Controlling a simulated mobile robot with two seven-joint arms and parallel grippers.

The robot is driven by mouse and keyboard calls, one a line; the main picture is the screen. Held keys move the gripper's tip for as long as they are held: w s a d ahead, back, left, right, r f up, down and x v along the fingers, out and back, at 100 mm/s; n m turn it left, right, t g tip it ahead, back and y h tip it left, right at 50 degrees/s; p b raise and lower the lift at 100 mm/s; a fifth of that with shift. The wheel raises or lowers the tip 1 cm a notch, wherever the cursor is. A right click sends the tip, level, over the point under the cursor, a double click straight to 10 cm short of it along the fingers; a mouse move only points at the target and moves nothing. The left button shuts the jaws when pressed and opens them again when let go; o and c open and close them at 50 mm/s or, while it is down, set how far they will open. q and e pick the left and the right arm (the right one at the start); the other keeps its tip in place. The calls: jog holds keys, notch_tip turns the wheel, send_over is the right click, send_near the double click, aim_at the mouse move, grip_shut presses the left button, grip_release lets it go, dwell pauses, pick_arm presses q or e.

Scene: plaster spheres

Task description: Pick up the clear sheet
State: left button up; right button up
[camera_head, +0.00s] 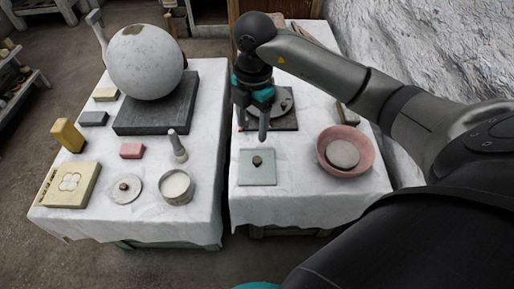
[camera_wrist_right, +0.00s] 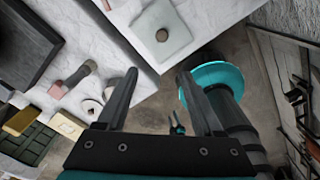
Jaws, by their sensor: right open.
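The clear sheet (camera_head: 246,176) is a thin pale-green square lying flat on the white cloth of the right table, with a small dark round knob (camera_head: 257,160) at its middle. The right wrist view shows the sheet (camera_wrist_right: 150,22) near the top, beyond the fingertips. My right gripper (camera_head: 264,128) points down above the table, just behind the sheet in the head view. In the right wrist view its fingers (camera_wrist_right: 158,75) are apart with nothing between them. A small teal and dark shape low in that view may be my left gripper (camera_wrist_right: 177,125), too small to read.
A pink bowl (camera_head: 365,172) holding a pale disc stands right of the sheet. A grey slab (camera_head: 284,122) with a round plate lies behind the gripper. The left table, across a narrow gap, carries a big plaster sphere (camera_head: 145,62), blocks and a cup (camera_head: 176,190).

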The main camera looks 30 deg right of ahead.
jog(key=d, duration=0.1)
jog(key=b, duration=0.3)
send_over(257, 159)
jog(key=f, duration=0.7)
jog(key=shift+s+a+f, duration=0.35)
jog(key=shift+a, duration=0.05)
jog(key=shift+f+b, duration=0.55)
jog(key=shift+f, duration=0.55)
jog(key=shift+w+d+f+b, duration=0.1)
jog(key=shift+f+b, duration=0.25)
jog(key=shift+f, duration=0.2)
jog(key=f, duration=0.1)
jog(key=f+b, duration=0.1)
jog(key=f, duration=0.1)
jog(key=shift+w+d+b, duration=0.2)
jog(key=shift+d+b, duration=0.05)
jog(key=shift+b, duration=0.15)
jog(key=shift+f, duration=0.55)
pick_arm(q)
jog(key=w+d+r, duration=0.1)
jog(key=w+r, duration=0.2)
jog(key=r, duration=0.3)
jog(key=w+d+r+t, duration=0.1)
jog(key=w+d+r, duration=0.1)
jog(key=r, duration=0.5)
jog(key=shift+w+d+h, duration=0.25)
jog(key=shift+w+h, duration=0.05)
jog(key=shift+w, duration=0.55)
